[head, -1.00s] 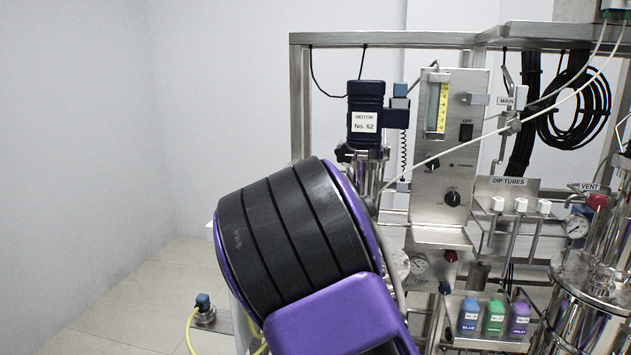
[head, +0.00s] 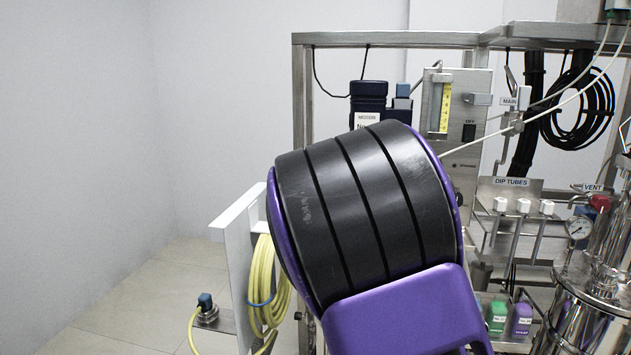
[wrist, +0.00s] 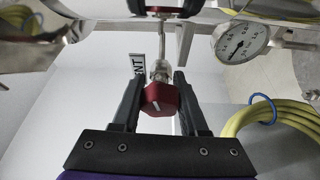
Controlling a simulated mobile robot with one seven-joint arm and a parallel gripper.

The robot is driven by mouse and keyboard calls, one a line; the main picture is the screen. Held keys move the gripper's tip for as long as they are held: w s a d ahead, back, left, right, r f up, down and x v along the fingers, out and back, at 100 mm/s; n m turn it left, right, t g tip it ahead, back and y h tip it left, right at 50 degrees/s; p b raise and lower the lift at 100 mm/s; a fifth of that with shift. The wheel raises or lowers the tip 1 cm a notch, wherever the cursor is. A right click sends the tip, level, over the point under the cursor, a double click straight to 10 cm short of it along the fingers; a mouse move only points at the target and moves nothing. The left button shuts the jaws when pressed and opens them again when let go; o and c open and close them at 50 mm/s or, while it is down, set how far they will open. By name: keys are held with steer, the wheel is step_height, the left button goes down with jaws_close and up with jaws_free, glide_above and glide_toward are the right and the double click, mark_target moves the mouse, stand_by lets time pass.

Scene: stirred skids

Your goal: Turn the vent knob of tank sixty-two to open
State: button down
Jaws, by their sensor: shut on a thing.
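In the wrist view a red vent knob (wrist: 161,97) sits on a thin metal valve stem, with a white line slanting across its face. A tag (wrist: 138,66) behind it shows the letters "NT"; the rest is hidden by a finger. My gripper (wrist: 159,84) has its two dark fingers on either side of the knob and is shut on it. In the head view the motor (head: 369,97) of tank sixty-two shows behind my arm, its number label mostly covered. My arm hides that tank, its knob and my gripper there.
A second red vent knob (head: 599,203) with a VENT sign is on the right-hand tank. A pressure gauge (wrist: 242,42) and a coiled yellow hose (wrist: 275,125) are close on the right in the wrist view. The floor at left is clear.

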steer(key=shift+f+n, duration=0.1)
steer(key=shift+n, duration=0.4)
steer(key=shift+c, duration=2.2)
jaws_free()
steer(key=shift+s, duration=0.1)
